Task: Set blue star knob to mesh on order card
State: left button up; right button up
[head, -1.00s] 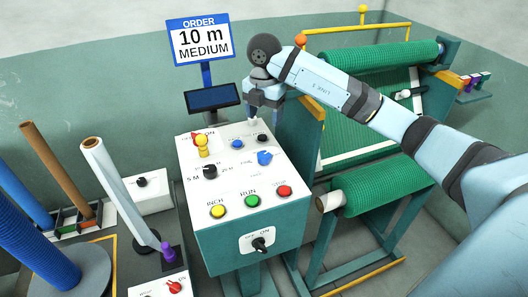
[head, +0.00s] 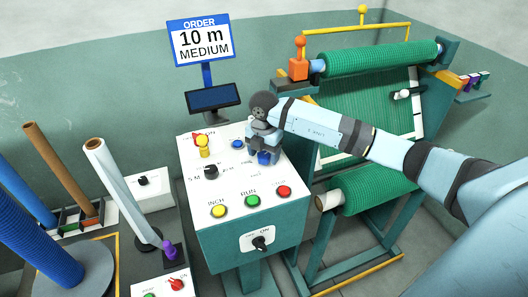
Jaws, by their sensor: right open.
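The order card (head: 203,41) behind the control box reads "10 m MEDIUM". The blue star knob (head: 264,158) sits on the right of the white panel top (head: 233,184), partly hidden by my right gripper. My right gripper (head: 263,150) is open and points down over the knob from above. I cannot tell whether its fingers touch the knob. The scale marks around the knob are too small and covered to read. My left gripper is not in view.
The panel also carries a black knob (head: 211,172), a yellow knob (head: 203,148), a small blue knob (head: 238,144), and yellow, green (head: 251,201) and red (head: 284,191) buttons. A dark screen (head: 213,97) stands behind. Green netting rolls (head: 378,189) are at right.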

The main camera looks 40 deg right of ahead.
jog(key=c, duration=0.9)
jog(key=shift+c, duration=0.2)
jog(key=shift+n, duration=0.3)
